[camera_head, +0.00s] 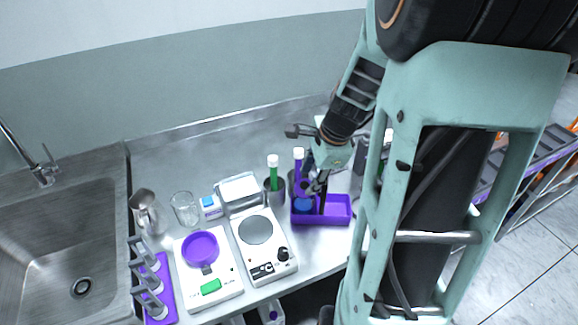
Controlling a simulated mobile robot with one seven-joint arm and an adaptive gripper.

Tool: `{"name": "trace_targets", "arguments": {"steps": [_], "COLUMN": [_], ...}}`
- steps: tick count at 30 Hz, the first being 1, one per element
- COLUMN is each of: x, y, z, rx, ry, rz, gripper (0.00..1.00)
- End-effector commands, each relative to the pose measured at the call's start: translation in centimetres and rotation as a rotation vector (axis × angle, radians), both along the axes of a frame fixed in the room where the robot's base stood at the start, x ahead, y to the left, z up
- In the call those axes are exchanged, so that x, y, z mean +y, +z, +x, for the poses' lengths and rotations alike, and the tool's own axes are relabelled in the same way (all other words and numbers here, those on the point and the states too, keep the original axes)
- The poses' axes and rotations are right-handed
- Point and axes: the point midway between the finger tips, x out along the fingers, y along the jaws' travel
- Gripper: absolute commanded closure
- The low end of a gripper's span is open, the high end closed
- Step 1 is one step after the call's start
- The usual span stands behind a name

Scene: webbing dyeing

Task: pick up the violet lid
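No violet lid shows clearly. A round violet dish-like piece (200,248) with a raised rim sits on a white scale at the lower left; I cannot tell whether it is the lid. A violet tray (338,212) stands at the counter's right part, with a blue round piece (303,206) in its left side. My gripper (316,192) points down over this tray, with its dark fingers close to the blue piece. It hides part of the tray. I cannot tell whether the fingers are apart or hold anything.
Tubes with white caps, green (273,175) and violet (298,168), stand upright close left of my gripper. A hot plate (263,247), a glass beaker (185,209), a metal jug (145,209) and a violet rack (160,296) stand further left. A sink is at far left; the back counter is clear.

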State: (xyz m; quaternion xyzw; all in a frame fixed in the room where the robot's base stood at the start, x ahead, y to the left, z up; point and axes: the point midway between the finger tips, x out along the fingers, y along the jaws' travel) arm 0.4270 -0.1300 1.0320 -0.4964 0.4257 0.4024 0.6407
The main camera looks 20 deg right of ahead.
Motion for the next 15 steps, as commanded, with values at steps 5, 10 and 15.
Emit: {"name": "trace_targets", "arguments": {"steps": [5,10,15], "x": [0.1,0.2,0.2], "y": [-2.3,-3.2,-3.2], "z": [0.8,1.2,1.2], "rx": [0.003,0.001,-0.001], "ry": [-0.001,0.000,0.000], "rz": [0.002,0.000,0.000], "gripper": [0.63,0.63,0.63]}}
